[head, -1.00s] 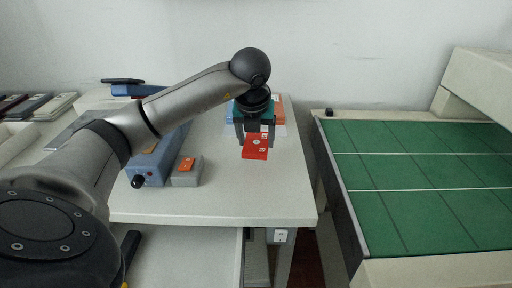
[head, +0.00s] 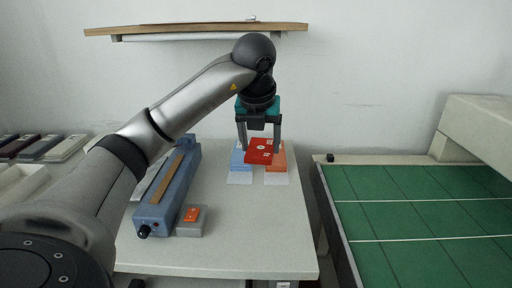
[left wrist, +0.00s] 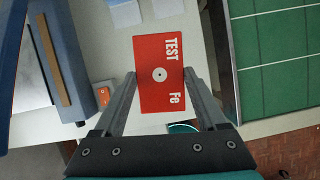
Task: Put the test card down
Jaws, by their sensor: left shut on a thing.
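The test card is a red rectangle with a pale centre dot; it hangs in my left gripper in the head view (head: 258,150). The left wrist view shows the card (left wrist: 162,74) with the words TEST and Fe. My left gripper (head: 259,145) is shut on the card, one finger at each side edge. The card is held in front of the blue and orange pads at the back of the white table (head: 240,220). Whether it touches anything below is hard to tell. My right gripper is not in view.
A blue pad (head: 239,158) and an orange pad (head: 277,162) with white labels lie at the back. A long blue device (head: 172,188) and a grey block with an orange top (head: 191,220) stand at left. A green-topped surface (head: 400,200) is at right. The table's front is clear.

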